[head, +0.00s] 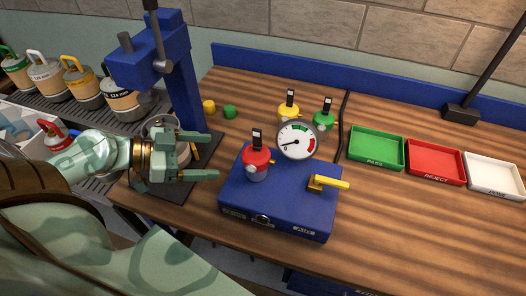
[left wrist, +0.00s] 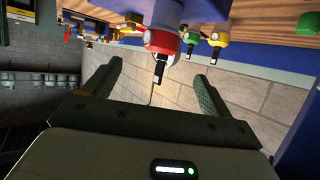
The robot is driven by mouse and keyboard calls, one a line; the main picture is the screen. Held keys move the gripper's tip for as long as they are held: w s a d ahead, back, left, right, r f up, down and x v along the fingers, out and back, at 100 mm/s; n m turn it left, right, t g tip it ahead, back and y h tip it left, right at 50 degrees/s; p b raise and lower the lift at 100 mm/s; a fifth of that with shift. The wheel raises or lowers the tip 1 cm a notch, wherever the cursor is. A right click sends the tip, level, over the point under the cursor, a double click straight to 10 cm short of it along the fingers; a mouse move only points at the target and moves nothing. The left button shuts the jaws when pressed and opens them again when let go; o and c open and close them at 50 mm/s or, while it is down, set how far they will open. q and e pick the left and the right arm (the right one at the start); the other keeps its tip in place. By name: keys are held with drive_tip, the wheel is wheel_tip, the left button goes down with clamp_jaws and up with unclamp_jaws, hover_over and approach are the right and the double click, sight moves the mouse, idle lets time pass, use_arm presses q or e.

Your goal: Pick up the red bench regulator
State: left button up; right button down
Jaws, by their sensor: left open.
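The red bench regulator (head: 257,163) has a red top, a grey lower body and a black tag standing up. It stands on the blue box marked AIR (head: 280,212), in front of the round pressure gauge (head: 297,141). My left gripper (head: 212,156) is open and empty, left of the regulator, its fingers pointing right towards it with a gap between. In the left wrist view the red regulator (left wrist: 162,42) appears upside down, beyond and between the open fingertips of my left gripper (left wrist: 160,72). My right gripper is not in view.
A blue press stand (head: 180,90) rises behind my left gripper. Yellow (head: 288,114) and green (head: 324,121) regulators stand behind the box. A yellow-handled valve (head: 330,183) sits on its right. Green (head: 376,150), red (head: 435,162) and white (head: 494,174) trays lie right. Wood in front of them is clear.

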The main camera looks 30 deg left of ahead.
sight(262, 155)
use_arm(q)
drive_tip(key=x, duration=0.4)
drive_tip(key=shift+d+f+b, duration=0.1)
drive_tip(key=shift+b, duration=0.25)
drive_tip(key=x, duration=0.4)
drive_tip(key=shift+w, duration=0.1)
drive_tip(key=shift+w+d+f+p, duration=0.2)
drive_tip(key=shift+w+d+p, duration=0.05)
drive_tip(key=shift+w+p, duration=0.05)
drive_tip(key=shift+x, duration=2.7)
drive_tip(key=shift+w+a+r, duration=0.1)
drive_tip(key=shift+w+a, duration=0.05)
drive_tip(key=c, duration=1.3)
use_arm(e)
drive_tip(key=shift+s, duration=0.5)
